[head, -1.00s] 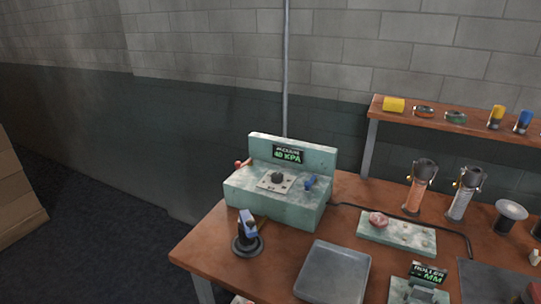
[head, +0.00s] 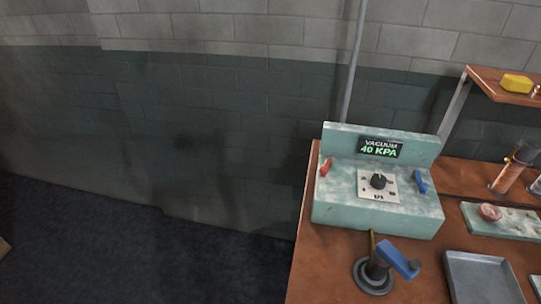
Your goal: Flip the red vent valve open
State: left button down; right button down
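The red vent valve (head: 325,167) is a small red lever at the left end of the pale green vacuum unit (head: 335,207), which stands on the brown workbench. The unit's display (head: 380,148) reads VACUUM 40 KPA. A black knob (head: 378,181) sits on a light plate at the middle of the unit, and a blue lever (head: 421,184) is at its right end. Neither of my grippers shows in the head view.
A blue-topped tool on a round dark base (head: 373,278) stands in front of the unit. A grey metal tray (head: 482,280) lies to its right. Glass-like canisters (head: 507,178) and a shelf (head: 487,84) are at the right. Dark floor (head: 150,255) left of the bench is clear.

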aim_at(323, 170)
jog(key=i+j, duration=0.15)
jog(key=j, duration=0.2)
jog(key=i+j, duration=0.1)
jog(key=j, duration=0.3)
jog(key=i+j, duration=0.15)
jog(key=j, duration=0.2)
